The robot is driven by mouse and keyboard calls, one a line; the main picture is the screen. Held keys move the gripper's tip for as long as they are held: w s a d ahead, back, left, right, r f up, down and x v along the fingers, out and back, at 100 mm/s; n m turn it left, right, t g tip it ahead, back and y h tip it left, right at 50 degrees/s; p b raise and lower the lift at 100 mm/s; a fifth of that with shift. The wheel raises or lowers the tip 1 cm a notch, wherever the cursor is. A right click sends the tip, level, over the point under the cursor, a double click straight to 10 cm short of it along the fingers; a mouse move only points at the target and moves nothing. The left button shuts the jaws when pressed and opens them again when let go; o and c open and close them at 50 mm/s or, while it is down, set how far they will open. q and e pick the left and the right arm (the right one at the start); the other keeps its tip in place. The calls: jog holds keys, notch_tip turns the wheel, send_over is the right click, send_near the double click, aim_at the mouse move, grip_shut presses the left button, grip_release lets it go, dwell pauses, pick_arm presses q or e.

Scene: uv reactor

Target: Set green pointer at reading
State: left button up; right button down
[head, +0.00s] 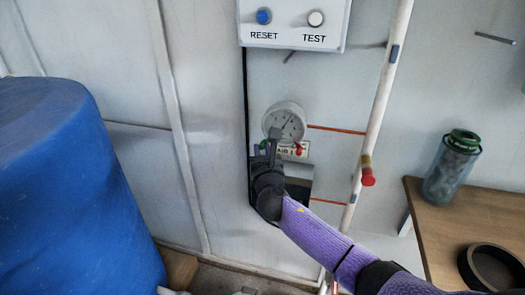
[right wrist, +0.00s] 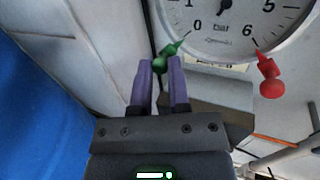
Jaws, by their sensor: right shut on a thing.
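A round white pressure gauge (head: 285,119) is on the wall, and it fills the top right of the right wrist view (right wrist: 222,42). Its dial is marked in bar, with 0 and 6 readable. A green pointer (right wrist: 172,50) sits at the gauge's lower left rim, its tip near the 0 mark. A red pointer (right wrist: 270,82) sits at the lower right rim near 6. My right gripper (head: 272,142) is at the gauge's lower left. Its purple fingers (right wrist: 161,66) are closed around the green pointer's knob. My left gripper is not in view.
A box with RESET and TEST buttons (head: 292,36) hangs above the gauge. A pale pipe (head: 385,85) with a red cap (head: 368,179) runs to the right. A blue barrel (head: 75,190) stands left. A wooden table (head: 420,222) with a green jar (head: 452,168) is right.

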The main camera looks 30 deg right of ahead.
pick_arm(q)
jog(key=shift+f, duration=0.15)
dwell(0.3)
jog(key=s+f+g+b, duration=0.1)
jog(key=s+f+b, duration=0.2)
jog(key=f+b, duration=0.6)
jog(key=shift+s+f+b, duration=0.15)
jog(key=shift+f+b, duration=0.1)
jog(key=shift+b, duration=0.5)
pick_arm(e)
notch_tip(320, 180, up, 6)
jog(key=w+a+m+h, duration=0.1)
jog(key=m+h, duration=0.5)
jog(key=m, duration=1)
jog(key=shift+w+r+t, duration=0.2)
jog(key=shift+t, duration=0.2)
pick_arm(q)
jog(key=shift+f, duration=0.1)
pick_arm(e)
jog(key=shift+a+r+m, duration=0.1)
jog(key=shift+r+m, duration=0.05)
jog(key=shift+m, duration=0.15)
